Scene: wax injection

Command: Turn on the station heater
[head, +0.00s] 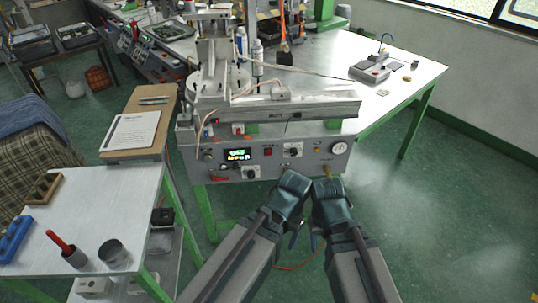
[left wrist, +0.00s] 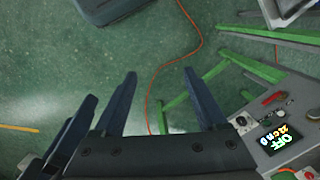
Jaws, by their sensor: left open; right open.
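The wax station's control panel (head: 222,172) faces me on the front of the station. It carries a lit display (head: 238,155), a red switch (head: 268,152), dial knobs and a round gauge (head: 339,148). In the left wrist view the display (left wrist: 281,140) is upside down and appears to read OFF above smaller characters. My left gripper (head: 290,200) is just below and in front of the panel; its two fingers (left wrist: 160,75) are apart and empty over the floor. My right gripper (head: 330,205) is close beside it, open and also clear of the panel.
An orange cable (left wrist: 152,95) runs over the green floor. Floor is free at right.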

